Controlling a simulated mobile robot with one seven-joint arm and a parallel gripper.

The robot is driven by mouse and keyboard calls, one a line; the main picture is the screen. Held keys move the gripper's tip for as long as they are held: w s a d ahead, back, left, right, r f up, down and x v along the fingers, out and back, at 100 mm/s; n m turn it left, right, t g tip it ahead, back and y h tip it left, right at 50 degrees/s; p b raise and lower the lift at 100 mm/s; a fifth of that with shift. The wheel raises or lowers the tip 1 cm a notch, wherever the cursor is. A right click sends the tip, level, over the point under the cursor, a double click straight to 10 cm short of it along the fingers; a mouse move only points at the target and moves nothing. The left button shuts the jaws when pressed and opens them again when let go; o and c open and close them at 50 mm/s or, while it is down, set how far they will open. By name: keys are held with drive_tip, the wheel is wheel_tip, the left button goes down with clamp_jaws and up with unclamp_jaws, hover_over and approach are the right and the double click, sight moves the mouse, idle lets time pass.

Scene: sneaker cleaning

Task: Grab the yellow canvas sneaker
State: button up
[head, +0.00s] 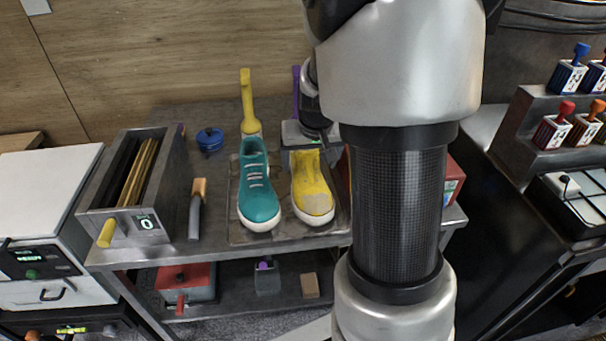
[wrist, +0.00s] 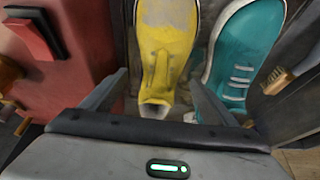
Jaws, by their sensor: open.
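The yellow canvas sneaker (head: 311,190) stands on a dark tray (head: 262,238) on the metal bench, its toe towards the front edge. A pale, dirty patch shows on its toe. My gripper (head: 317,130) is just behind and above its heel end. In the wrist view, the yellow sneaker (wrist: 165,52) lies between the two spread fingers of my gripper (wrist: 158,82). The gripper is open and holds nothing. Whether a finger touches the shoe cannot be told. My arm hides part of the bench to the right.
A teal sneaker (head: 258,190) stands close on the left; it also shows in the wrist view (wrist: 240,50). A yellow-handled tool (head: 247,100) rises behind it. A brush (head: 197,205) and a metal box (head: 100,190) are further left. A red box (wrist: 65,60) is on the other side.

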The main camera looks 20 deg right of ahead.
sight(308, 165)
drive_tip(key=x, duration=0.4)
drive_tip(key=shift+w+f, duration=0.15)
drive_tip(key=shift+w, duration=0.05)
drive_tip(key=shift+c, duration=0.3)
drive_tip(key=c, duration=1.3)
